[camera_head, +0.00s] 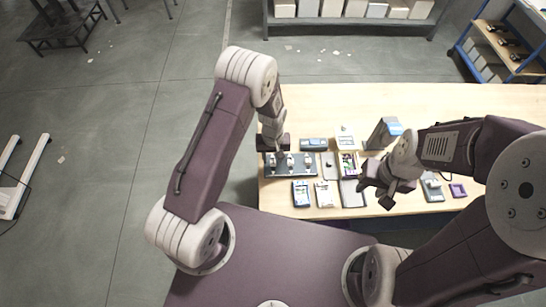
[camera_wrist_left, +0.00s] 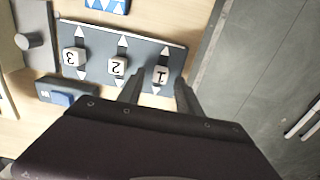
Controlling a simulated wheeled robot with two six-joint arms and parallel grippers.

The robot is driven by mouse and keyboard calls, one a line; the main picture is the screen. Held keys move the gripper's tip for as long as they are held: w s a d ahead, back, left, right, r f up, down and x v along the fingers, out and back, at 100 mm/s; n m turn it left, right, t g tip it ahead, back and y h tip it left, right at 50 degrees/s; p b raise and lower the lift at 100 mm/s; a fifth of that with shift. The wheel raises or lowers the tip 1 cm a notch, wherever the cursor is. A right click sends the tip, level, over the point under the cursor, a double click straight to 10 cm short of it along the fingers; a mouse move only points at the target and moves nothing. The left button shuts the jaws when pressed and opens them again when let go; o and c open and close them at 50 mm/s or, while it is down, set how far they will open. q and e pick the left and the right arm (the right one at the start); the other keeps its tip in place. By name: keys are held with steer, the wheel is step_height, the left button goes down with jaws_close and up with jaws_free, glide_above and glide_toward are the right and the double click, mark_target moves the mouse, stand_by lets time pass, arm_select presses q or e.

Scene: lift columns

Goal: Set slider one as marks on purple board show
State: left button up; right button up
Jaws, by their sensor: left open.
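The dark slider panel (camera_head: 281,173) lies at the table's left end and shows upside down in the left wrist view (camera_wrist_left: 142,53). It has three pale numbered knobs on slots with white pointed ends. Knob one (camera_wrist_left: 162,76) is nearest the panel's right end there, beside knob two (camera_wrist_left: 118,65) and knob three (camera_wrist_left: 74,57). My left gripper (camera_head: 272,146) is open over the panel, its fingers (camera_wrist_left: 160,92) either side of slot one, close to knob one. My right gripper (camera_head: 376,195) looks open and empty over the table. I cannot make out marks on a purple board.
A small purple frame (camera_head: 457,190) lies on the table at right. A blue-grey device (camera_head: 314,145) lies behind the panel, and several cards and small devices lie in front and right of it. A grey upright block (camera_head: 381,133) stands behind. The table's back strip is clear.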

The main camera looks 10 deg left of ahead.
arm_select(q)
steer(key=shift+s+d+f, duration=0.15)
steer(key=shift+s+f, duration=0.15)
steer(key=shift+f, duration=0.25)
steer(key=shift+w, duration=0.1)
steer(key=shift+c, duration=1)
jaws_close()
steer(key=shift+w, duration=0.1)
